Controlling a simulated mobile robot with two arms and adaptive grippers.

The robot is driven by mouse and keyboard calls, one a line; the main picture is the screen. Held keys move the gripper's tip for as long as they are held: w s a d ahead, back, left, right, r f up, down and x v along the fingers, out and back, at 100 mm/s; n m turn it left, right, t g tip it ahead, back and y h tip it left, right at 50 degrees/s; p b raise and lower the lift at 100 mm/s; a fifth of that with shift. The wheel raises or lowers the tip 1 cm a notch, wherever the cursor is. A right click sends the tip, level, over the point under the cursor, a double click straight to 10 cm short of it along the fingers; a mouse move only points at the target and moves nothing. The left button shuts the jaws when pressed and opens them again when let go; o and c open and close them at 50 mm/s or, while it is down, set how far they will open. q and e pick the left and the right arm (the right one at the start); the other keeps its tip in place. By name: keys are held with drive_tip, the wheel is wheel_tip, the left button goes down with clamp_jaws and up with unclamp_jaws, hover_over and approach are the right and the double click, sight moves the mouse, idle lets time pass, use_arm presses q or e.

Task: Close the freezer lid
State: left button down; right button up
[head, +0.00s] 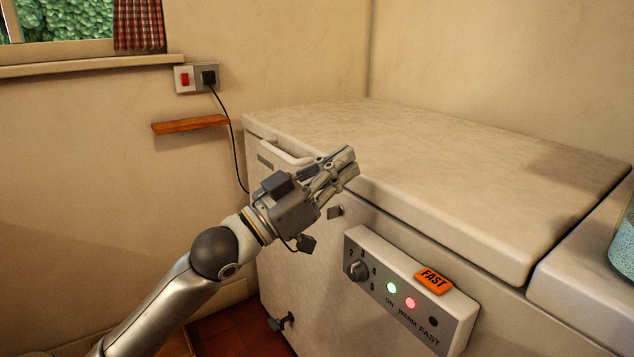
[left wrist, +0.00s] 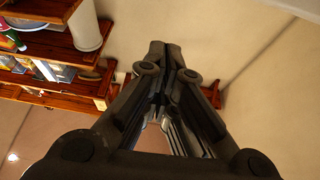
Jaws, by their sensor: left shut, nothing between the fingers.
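The white chest freezer stands against the wall in the head view, with its lid (head: 450,165) lying down flat on the body (head: 300,265). No open gap shows along the lid's front edge. A pale handle (head: 281,150) is at the lid's front left. My left gripper (head: 347,163) is shut and empty, at the lid's front edge just right of the handle; whether it touches the lid I cannot tell. In the left wrist view the shut fingers (left wrist: 172,62) point up the picture, with no lid in sight. My right gripper is in neither view.
A small wooden shelf (head: 190,124) and a socket (head: 197,78) are on the left wall. The left wrist view shows wooden shelving (left wrist: 55,50).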

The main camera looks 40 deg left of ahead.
use_arm(q)
drive_tip(key=shift+v, duration=2.2)
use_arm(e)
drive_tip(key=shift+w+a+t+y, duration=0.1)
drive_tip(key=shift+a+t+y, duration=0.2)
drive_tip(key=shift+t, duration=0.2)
